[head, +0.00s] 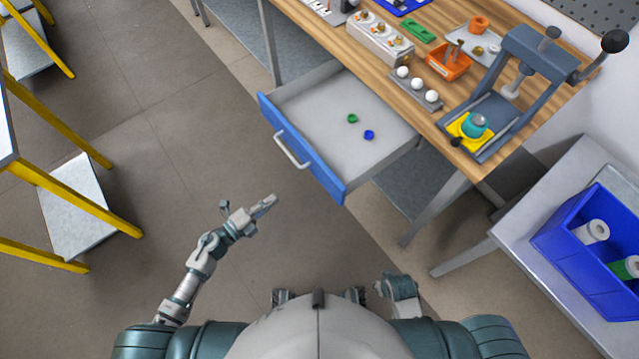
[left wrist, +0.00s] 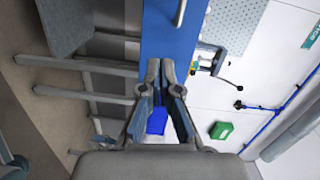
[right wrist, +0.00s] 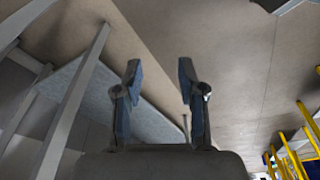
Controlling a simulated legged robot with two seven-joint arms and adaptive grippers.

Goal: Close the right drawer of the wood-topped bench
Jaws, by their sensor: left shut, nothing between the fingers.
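The right drawer (head: 340,120) of the wood-topped bench (head: 350,45) is pulled out. Its blue front (head: 315,165) carries a pale bar handle (head: 291,150). A green ring (head: 352,118) and a blue ring (head: 369,134) lie inside on the pale drawer floor. My left gripper (head: 266,204) is shut and empty, in front of the drawer front and apart from the handle. In the left wrist view its fingertips (left wrist: 160,64) are together, with the blue drawer front (left wrist: 166,35) beyond them. My right gripper (right wrist: 160,68) is open and empty in the right wrist view.
A press (head: 530,75), an orange bin (head: 448,63) and white balls on a tray (head: 415,90) stand on the bench. A grey side table (head: 560,190) with a blue crate (head: 570,235) is at the right. Yellow-legged tables (head: 75,200) stand left. Floor before the drawer is clear.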

